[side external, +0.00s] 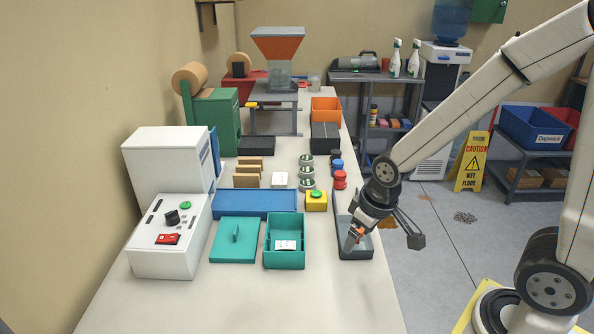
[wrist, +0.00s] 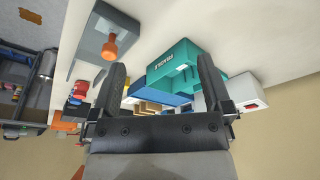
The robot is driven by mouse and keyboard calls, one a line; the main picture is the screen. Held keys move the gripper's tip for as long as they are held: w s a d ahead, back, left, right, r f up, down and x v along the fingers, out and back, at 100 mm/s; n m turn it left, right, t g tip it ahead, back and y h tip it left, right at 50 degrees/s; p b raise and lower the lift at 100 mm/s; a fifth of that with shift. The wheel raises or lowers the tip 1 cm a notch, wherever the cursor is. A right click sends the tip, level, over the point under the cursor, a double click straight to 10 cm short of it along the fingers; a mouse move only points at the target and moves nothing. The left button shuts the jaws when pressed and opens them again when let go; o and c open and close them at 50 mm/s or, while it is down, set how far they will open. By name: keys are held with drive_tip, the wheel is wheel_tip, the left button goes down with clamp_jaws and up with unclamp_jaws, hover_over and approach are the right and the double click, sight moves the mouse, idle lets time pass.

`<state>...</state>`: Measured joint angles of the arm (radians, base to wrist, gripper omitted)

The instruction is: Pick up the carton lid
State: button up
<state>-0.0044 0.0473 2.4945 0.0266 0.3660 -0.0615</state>
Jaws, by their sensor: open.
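The teal carton lid (side external: 248,249), a flat plate with an upright grip tab, lies on the table at the left of the open teal carton (side external: 270,262). A white label shows inside the carton. In the wrist view the carton (wrist: 190,53) stands beyond my fingers, with lettering on its wall; I cannot make out the lid clearly there. My gripper (side external: 355,238) is open and empty above the grey tray at the table's right edge, well to the right of the lid. Both fingers (wrist: 160,64) show in the wrist view with nothing between them.
The grey tray (side external: 350,252) holds an orange-topped piece (wrist: 109,49). A white control box (side external: 160,262) stands left of the lid. A blue slab (side external: 250,203) and a yellow button box (side external: 316,204) lie behind. The table front is clear.

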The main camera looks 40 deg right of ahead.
drive_tip(key=w+a+n+y, duration=0.1)
drive_tip(key=w+a+n, duration=0.25)
drive_tip(key=w, duration=1.05)
drive_tip(key=n+y, duration=0.2)
drive_tip(key=n, duration=0.3)
approach(236, 229)
drive_tip(key=f, duration=0.2)
drive_tip(key=shift+w+a+r+t, duration=0.15)
drive_tip(key=shift+a+t, duration=0.15)
drive_tip(key=shift+a, duration=0.05)
drive_tip(key=shift+x, duration=1.25)
drive_tip(key=shift+x, duration=2.6)
drive_tip(key=shift+d, duration=0.15)
